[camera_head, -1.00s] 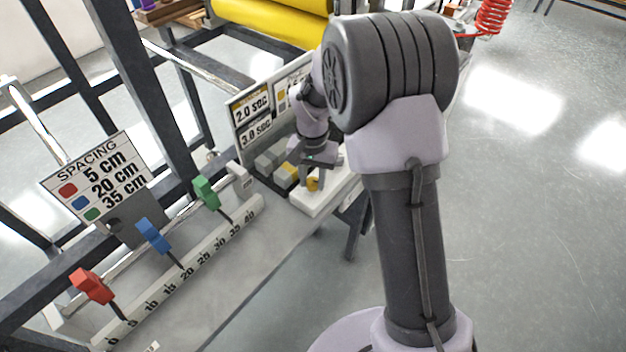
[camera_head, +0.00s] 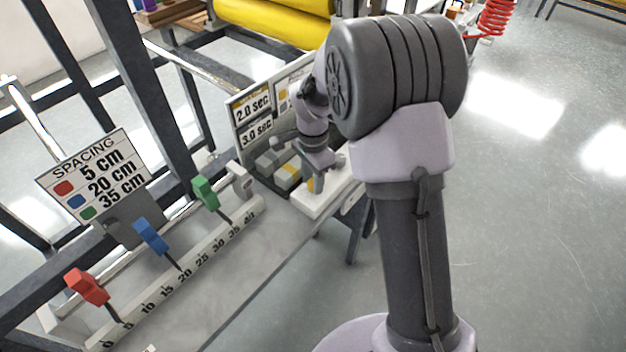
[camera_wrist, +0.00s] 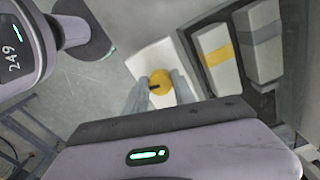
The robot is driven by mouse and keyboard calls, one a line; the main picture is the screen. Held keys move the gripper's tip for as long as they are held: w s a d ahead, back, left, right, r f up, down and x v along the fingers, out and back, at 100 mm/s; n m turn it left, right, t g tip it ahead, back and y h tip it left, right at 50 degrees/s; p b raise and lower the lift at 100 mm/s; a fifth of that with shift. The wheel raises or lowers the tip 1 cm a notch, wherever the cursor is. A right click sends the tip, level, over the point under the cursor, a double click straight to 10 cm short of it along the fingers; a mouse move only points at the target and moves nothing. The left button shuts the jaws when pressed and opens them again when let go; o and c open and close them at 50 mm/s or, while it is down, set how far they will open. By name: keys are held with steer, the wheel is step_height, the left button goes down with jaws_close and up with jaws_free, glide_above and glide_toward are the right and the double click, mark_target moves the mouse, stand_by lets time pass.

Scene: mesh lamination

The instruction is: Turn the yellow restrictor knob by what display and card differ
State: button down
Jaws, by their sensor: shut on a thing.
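The yellow restrictor knob (camera_wrist: 160,82) sits on a white block and has a dark pointer mark on its near-left side. My gripper (camera_wrist: 159,92) has one finger on each side of it and is shut on it. In the head view my gripper (camera_head: 317,186) is down at the white block (camera_head: 322,202), and its fingers mostly hide the knob. A card board (camera_head: 253,106) behind reads 2.0 sec and 3.0 sec. Its right part, with small coloured squares, is partly covered by my arm. I cannot make out a display reading.
Grey blocks, one with a yellow band (camera_wrist: 218,55), stand close beside the knob. A SPACING sign (camera_head: 97,178) and red (camera_head: 87,287), blue (camera_head: 150,236) and green (camera_head: 205,192) sliders on a scale are at left. Open floor lies to the right.

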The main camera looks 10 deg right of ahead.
stand_by(0.3)
steer(key=c, duration=1)
jaws_free()
steer(key=shift+c, duration=0.2)
steer(key=shift+r, duration=0.1)
step_height(320, 180, up, 17)
steer(key=p, duration=0.6)
steer(key=shift+r, duration=0.15)
